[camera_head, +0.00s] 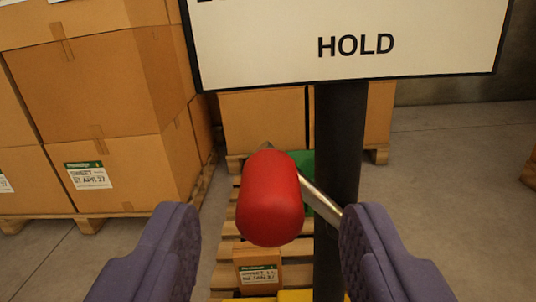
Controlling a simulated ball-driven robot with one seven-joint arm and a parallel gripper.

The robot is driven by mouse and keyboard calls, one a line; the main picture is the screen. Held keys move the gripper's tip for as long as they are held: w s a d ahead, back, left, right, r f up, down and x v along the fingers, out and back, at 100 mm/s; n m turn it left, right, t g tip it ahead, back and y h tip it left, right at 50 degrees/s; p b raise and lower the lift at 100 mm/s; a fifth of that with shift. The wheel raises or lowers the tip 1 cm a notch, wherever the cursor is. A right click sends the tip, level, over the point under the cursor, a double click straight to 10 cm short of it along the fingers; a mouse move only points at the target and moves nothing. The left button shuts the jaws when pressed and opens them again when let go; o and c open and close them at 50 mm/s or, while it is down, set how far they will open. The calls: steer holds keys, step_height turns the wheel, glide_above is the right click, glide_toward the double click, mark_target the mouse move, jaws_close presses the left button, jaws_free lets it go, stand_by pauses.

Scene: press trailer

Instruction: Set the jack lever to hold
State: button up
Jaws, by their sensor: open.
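The jack lever shows as a red rounded knob (271,198) on a thin metal rod (321,200) that runs down to the right toward a black post (341,150). A white sign (280,42) with the word HOLD is at the top, in front of the post; its upper part is cut off. My gripper (270,235) is open, with one purple finger on each side of the knob. The knob appears between the fingers, and neither finger visibly touches it. The right finger overlaps the rod's lower end in the picture. How far the knob is in depth I cannot tell.
Stacked cardboard boxes (95,90) stand on pallets at the left, with more boxes behind the post. A wooden pallet (228,225) with a small labelled box (258,268) lies below the knob. A green part (308,165) shows behind the rod. Grey floor (450,180) is clear at the right.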

mark_target(292, 205)
steer(key=shift+w+a+b, duration=0.1)
steer(key=shift+w+b, duration=0.35)
steer(key=shift+w, duration=1.35)
jaws_close()
steer(key=shift+d+r+m+p, duration=0.35)
steer(key=shift+d+m+p, duration=0.05)
steer(key=shift+m+p, duration=0.2)
steer(key=shift+d+r+m+p, duration=0.2)
steer(key=shift+d+m, duration=0.4)
steer(key=shift+m, duration=0.5)
steer(key=shift+d+r+m+p, duration=0.1)
steer(key=shift+d+m+p, duration=0.15)
steer(key=shift+d+m, duration=0.6)
steer(key=shift+d+r+m+p, duration=0.1)
steer(key=shift+d+m+p, duration=0.15)
steer(key=shift+m, duration=1.1)
steer(key=shift+d, duration=0.1)
